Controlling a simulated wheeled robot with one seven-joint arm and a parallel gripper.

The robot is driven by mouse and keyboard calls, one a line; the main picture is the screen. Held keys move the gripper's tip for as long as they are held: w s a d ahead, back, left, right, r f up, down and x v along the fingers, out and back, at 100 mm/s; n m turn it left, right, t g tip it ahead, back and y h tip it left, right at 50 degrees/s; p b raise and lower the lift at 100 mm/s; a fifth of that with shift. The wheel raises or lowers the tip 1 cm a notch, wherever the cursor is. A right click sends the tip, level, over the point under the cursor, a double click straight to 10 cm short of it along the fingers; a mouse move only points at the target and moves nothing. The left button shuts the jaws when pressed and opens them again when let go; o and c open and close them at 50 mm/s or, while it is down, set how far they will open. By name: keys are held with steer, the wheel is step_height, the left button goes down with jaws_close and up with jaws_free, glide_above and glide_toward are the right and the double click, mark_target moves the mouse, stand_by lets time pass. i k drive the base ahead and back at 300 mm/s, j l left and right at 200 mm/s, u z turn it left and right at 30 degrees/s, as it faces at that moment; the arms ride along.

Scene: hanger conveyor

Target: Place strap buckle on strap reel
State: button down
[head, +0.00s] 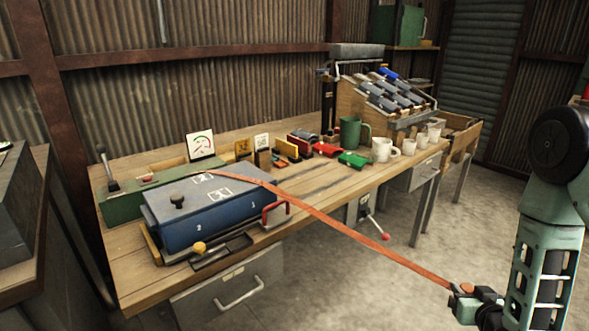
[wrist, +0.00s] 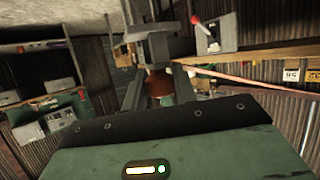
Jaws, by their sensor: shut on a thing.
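My gripper (head: 470,298) is at the lower right of the head view, out past the table's front edge and over the floor. It is shut on the strap's near end, where a small orange-brown piece shows at the jaws; I take it as the strap buckle (head: 466,288). In the wrist view a brown rounded piece (wrist: 158,83) sits between the dark jaw parts. The orange strap (head: 340,227) runs taut from behind the blue box to my gripper, and it also shows in the wrist view (wrist: 255,83). I cannot make out the strap reel for certain.
A wooden workbench (head: 150,283) carries a blue lidded box (head: 205,222), a green panel with a lever (head: 125,202), mugs (head: 382,149) and a sloped rack (head: 350,100). A red-tipped lever (head: 378,230) sticks out below the bench front. The floor in front is clear.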

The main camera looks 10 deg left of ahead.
mark_target(182, 171)
steer(key=u, duration=1.5)
